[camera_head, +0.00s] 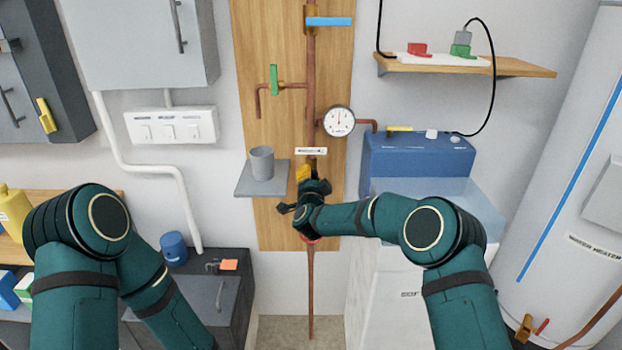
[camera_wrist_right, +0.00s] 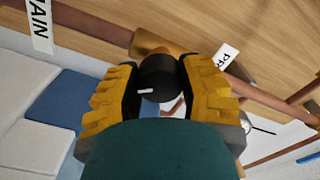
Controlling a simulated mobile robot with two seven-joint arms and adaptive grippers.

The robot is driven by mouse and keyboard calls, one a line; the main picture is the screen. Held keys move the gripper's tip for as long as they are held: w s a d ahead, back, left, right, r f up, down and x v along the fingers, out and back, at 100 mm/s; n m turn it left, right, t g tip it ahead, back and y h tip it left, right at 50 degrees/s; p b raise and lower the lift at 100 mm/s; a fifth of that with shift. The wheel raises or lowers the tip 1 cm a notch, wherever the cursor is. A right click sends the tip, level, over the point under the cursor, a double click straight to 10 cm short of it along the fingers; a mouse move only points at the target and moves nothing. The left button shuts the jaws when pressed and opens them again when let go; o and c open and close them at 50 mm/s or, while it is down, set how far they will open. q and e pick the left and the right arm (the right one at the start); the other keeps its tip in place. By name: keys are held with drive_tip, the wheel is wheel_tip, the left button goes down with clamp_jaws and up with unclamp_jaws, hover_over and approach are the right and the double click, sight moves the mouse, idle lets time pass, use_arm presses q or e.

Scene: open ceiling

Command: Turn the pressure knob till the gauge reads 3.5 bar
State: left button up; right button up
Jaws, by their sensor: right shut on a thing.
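The pressure gauge (camera_head: 338,121), a round white dial, is on the wooden board; its needle points roughly upward, but its numbers are too small to read. In the right wrist view the black knob (camera_wrist_right: 158,78) with a white mark sits on a brass fitting (camera_wrist_right: 152,45). My right gripper (camera_wrist_right: 162,92) is shut on the knob, one yellow finger on each side. In the head view my right gripper (camera_head: 307,182) is at the vertical pipe, below a small white label (camera_head: 311,151), and hides the knob. My left arm shows at the left, its gripper out of view.
A grey shelf (camera_head: 246,188) with a grey cup (camera_head: 262,163) is just left of my right gripper. A green-handled valve (camera_head: 273,80) and a blue-handled valve (camera_head: 329,21) are higher on the pipes. A blue box (camera_head: 418,157) stands to the right.

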drive_tip(key=shift+m, duration=0.4)
drive_tip(key=o, duration=1.2)
drive_tip(key=shift+a, duration=0.1)
drive_tip(key=s, duration=1.2)
